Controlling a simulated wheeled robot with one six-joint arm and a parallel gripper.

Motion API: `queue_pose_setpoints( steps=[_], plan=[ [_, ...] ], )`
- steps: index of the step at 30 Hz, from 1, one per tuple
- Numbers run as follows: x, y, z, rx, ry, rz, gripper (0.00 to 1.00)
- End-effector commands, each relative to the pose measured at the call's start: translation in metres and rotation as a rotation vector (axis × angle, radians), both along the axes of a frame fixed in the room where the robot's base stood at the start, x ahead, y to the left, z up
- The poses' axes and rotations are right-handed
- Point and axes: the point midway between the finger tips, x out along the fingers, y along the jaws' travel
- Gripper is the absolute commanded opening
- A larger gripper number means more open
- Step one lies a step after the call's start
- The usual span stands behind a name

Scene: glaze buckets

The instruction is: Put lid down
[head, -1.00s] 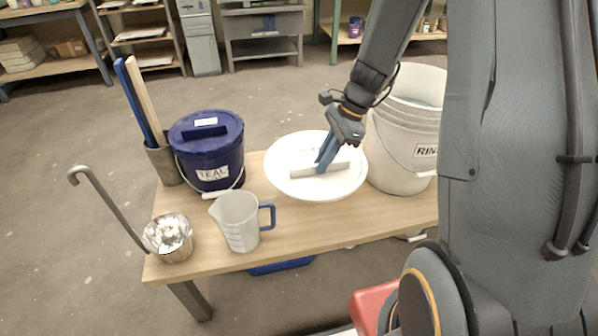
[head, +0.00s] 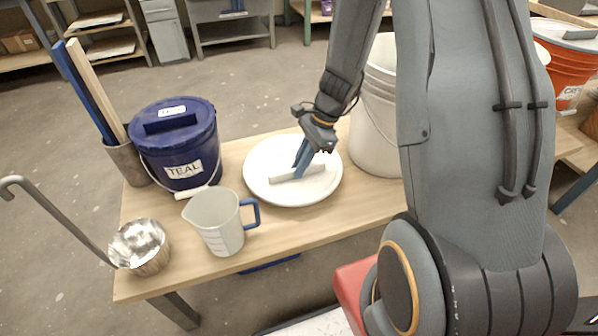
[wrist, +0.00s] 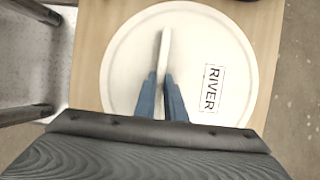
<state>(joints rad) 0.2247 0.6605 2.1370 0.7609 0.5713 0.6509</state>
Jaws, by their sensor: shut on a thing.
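The white round lid (head: 262,185) is at the middle of the wooden table, between the teal bucket and the white bucket. It looks flat and at or very near the table top; the head view does not clearly show a gap. My gripper (head: 303,172) is shut on the lid's raised bar handle (head: 284,176). In the wrist view, the blue fingers (wrist: 162,98) pinch the handle (wrist: 165,50), and the lid (wrist: 127,60) shows a "RIVER" label (wrist: 211,88).
A dark blue lidded bucket labelled TEAL (head: 180,150) stands left of the lid. A measuring jug (head: 217,222) stands in front, with a metal ladle (head: 140,247) further left. A white bucket (head: 374,125) stands right, partly behind my arm. An orange bucket (head: 568,65) is far right.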

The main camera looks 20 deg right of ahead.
Motion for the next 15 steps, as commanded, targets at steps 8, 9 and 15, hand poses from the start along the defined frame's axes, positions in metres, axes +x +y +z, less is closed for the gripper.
queue_pose_setpoints(
  steps=[8,9,15],
  plan=[
    [0.000,-0.001,-0.021,0.000,0.000,-0.002,0.00],
    [0.000,-0.001,-0.021,0.000,0.000,-0.002,0.00],
    [0.000,-0.001,-0.024,0.000,0.000,-0.003,0.00]
  ],
)
